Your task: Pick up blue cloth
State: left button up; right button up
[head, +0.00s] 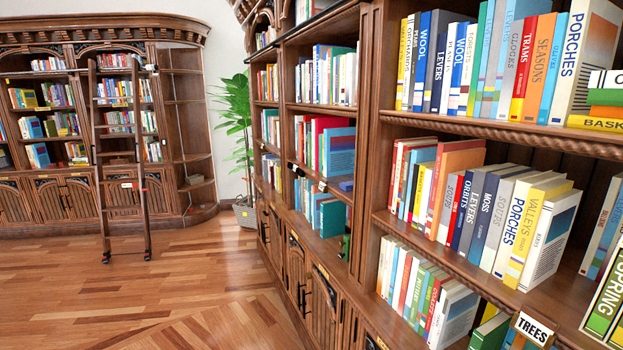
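A small flat blue item (346,186) lies on the middle shelf of the near bookcase, right of the upright books. It is too small to tell whether it is a folded cloth or a book. No other thing that could be a blue cloth shows clearly. Neither of my grippers is in view.
The near bookcase (368,150) fills the right side, its shelves full of books. A wooden ladder (97,150) on wheels leans on the far bookcase (55,205) at the left. A potted plant (236,110) stands between them. The wooden floor (120,300) at left is clear.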

aim_at(348, 186)
jog(key=i+j+u, duration=0.3)
jog(key=i, duration=0.65)
jog(key=i+j+u, duration=0.1)
jog(key=i+u, duration=0.15)
jog(key=i, duration=0.75)
